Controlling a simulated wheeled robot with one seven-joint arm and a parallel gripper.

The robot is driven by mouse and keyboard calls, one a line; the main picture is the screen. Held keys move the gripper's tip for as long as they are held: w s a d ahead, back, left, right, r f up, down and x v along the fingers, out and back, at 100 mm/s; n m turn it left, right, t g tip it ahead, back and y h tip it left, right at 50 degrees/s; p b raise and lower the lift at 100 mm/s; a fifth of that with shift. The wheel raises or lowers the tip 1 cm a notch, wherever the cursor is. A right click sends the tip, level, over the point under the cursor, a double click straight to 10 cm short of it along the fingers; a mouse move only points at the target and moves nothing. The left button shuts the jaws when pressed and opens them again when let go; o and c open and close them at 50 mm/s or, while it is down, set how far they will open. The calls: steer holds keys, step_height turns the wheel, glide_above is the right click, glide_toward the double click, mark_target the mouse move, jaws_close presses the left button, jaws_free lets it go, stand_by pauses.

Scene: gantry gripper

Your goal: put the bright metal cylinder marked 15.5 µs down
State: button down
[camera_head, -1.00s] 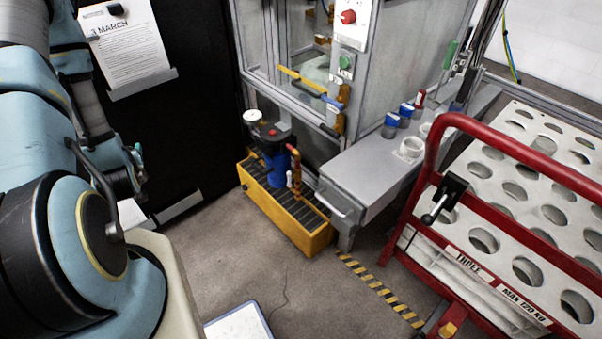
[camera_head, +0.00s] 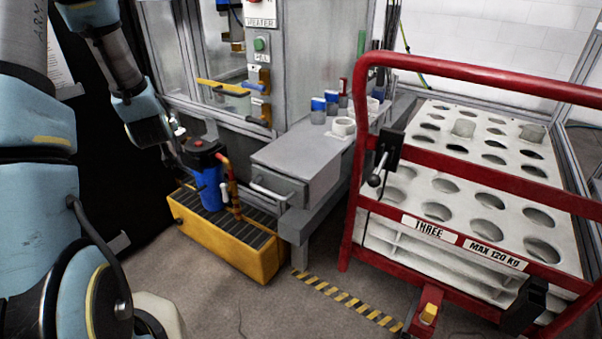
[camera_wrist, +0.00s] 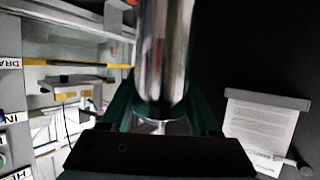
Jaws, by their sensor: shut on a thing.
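A bright metal cylinder (camera_wrist: 165,50) stands out from between the jaws of my gripper (camera_wrist: 162,108) in the wrist view. The dark green fingers are shut on it, one on each side. Its upper end runs out of the picture and I can read no marking on it. In the head view my arm reaches down at the left, in front of the dark panel, and its wrist end is above and left of the blue pump. The cylinder cannot be made out clearly there.
A red trolley (camera_head: 437,153) marked THREE carries a white holed tray (camera_head: 465,205), with two clear cups in it. A grey bench (camera_head: 295,155) holds small blue-topped containers (camera_head: 318,112) and a white ring (camera_head: 343,127). A blue pump (camera_head: 205,182) stands in a yellow tray (camera_head: 225,248).

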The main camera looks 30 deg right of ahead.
steer(key=s+d+m+h+b, duration=0.2)
steer(key=d+h+b, duration=0.1)
steer(key=d+b, duration=0.95)
steer(key=s+d+r+m+g+h+b, duration=0.25)
steer(key=s+d+b, duration=0.35)
steer(key=s+b, duration=0.35)
steer(key=s+d+r+m+g+h+b, duration=0.1)
steer(key=s+d+m+h+b, duration=0.2)
steer(key=s+d+b, duration=0.5)
steer(key=p, duration=0.9)
glide_above(300, 133)
step_height(300, 133, down, 4)
steer(key=b, duration=0.3)
steer(key=shift+w+r, duration=0.1)
steer(key=shift+r, duration=0.1)
